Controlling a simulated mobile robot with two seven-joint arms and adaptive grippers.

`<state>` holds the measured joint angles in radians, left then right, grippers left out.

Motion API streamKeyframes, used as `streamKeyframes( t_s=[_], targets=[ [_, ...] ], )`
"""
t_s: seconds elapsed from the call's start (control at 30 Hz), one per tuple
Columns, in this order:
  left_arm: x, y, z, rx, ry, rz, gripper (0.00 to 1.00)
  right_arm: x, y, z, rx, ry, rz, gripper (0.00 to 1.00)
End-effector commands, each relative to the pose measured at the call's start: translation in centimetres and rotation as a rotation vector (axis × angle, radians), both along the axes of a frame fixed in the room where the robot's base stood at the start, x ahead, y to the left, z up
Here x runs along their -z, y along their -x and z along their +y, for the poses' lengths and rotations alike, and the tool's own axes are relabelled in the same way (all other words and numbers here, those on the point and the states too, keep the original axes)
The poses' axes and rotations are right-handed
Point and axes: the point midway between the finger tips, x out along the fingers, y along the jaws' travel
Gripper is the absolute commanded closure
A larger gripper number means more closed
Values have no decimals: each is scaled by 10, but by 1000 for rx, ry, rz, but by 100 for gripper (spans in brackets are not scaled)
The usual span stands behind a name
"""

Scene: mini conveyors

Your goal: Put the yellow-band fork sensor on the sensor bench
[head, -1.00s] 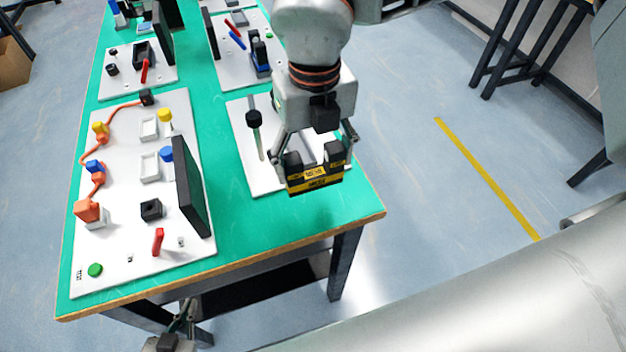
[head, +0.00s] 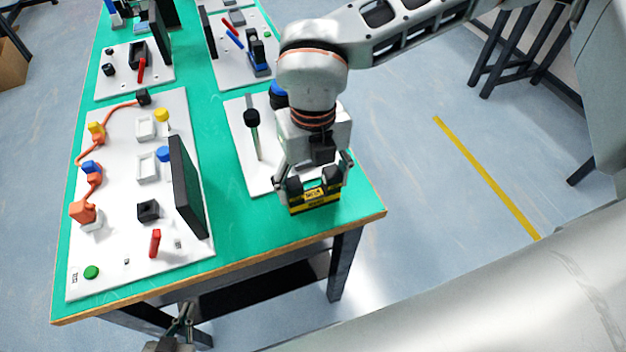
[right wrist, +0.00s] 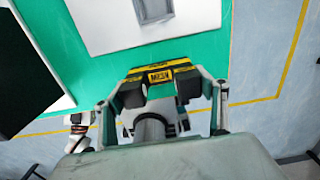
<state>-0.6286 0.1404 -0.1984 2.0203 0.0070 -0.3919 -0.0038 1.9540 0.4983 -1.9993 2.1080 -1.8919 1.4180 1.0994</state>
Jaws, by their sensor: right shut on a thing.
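The black fork sensor with a yellow band (head: 314,199) is held in my right gripper (head: 314,187), over the near right corner of the green table. In the right wrist view the sensor (right wrist: 160,76) sits between the two fingers. A white board (head: 246,168) with a black-capped post lies just behind and left of the sensor, partly hidden by my right gripper; I cannot tell for sure which board is the sensor bench. My left gripper (head: 181,326) is low at the bottom edge, in front of the table; its finger opening is unclear.
A large white board (head: 115,225) at left carries orange cabled plugs, buttons and an upright black panel (head: 188,188). More fitted boards (head: 228,62) stand farther back. Bare green table (head: 235,228) shows along the front edge and between boards.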

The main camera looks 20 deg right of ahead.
Motion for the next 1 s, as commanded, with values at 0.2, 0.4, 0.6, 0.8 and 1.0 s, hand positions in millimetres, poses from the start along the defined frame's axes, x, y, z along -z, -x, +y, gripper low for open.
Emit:
streamKeyframes(
  t_s=[0.2, 0.4, 0.6, 0.8, 1.0],
  targets=[
    [1, 1, 0, 1, -1, 2, 100, 1, 0, 0, 0, 0, 1, 12],
    [0, 1, 0, 1, -1, 2, 100, 0, 0, 0, 0, 0, 1, 12],
    [-4, 0, 0, 0, 1, -3, 100, -16, -1, 0, 0, -2, -2, 12],
    [-7, -1, -1, 0, 4, -3, 100, -56, -1, 0, 0, -2, -5, 12],
    [-8, -1, -2, 1, 9, -3, 100, -95, 0, 0, 1, -1, -3, 12]
  ],
)
